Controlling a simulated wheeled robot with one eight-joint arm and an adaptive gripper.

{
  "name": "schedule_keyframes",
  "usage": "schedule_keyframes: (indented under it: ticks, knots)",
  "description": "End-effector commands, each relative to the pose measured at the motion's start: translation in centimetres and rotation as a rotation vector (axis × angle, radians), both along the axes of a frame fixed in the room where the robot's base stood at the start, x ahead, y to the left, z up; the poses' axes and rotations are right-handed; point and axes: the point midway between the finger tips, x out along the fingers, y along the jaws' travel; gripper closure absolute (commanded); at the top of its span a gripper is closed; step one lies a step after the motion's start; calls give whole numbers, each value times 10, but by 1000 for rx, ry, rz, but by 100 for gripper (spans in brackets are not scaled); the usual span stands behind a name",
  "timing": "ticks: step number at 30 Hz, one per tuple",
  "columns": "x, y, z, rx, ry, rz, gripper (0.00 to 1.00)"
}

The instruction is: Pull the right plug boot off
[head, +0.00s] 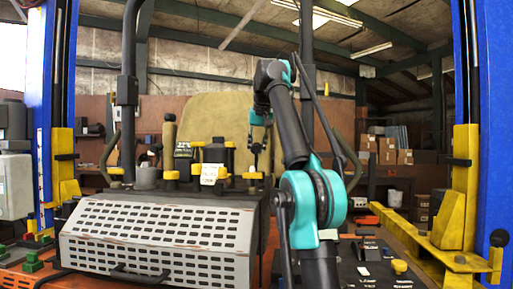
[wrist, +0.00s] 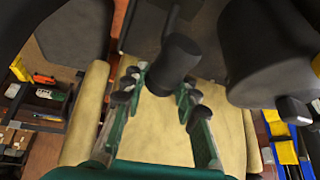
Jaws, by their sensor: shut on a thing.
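The mower's machine (head: 160,235) with its perforated light grey cover stands on the lift in the head view. My gripper (head: 257,152) reaches down behind its right side, small and dark there. In the wrist view, my gripper (wrist: 161,92) has its green fingers on either side of a dark round-ended cylinder, the plug boot (wrist: 174,62), and is shut on it. The boot's far end runs into dark parts at the top of the picture. Where the boot meets its plug is not clear in either view.
Black upright bars (head: 128,90) rise from the machine, one close beside my arm. Blue lift posts (head: 487,120) with yellow carriages stand at both sides. A large dark rounded part (wrist: 268,55) lies close to the right of the fingers. A tan panel (head: 220,120) stands behind.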

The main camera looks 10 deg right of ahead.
Motion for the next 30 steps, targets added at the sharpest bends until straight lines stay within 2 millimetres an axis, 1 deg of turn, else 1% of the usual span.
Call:
schedule_keyframes:
  ticks: [8, 9, 13, 23, 30]
  knots:
    - [1, -2, 0, -4, -4, -1, 100]
    - [1, -2, 0, -3, -4, -1, 67]
    - [1, -1, 0, -2, -2, 0, 51]
    - [0, -1, 1, -1, -1, -1, 51]
    - [-5, -2, 11, -2, -2, -1, 51]
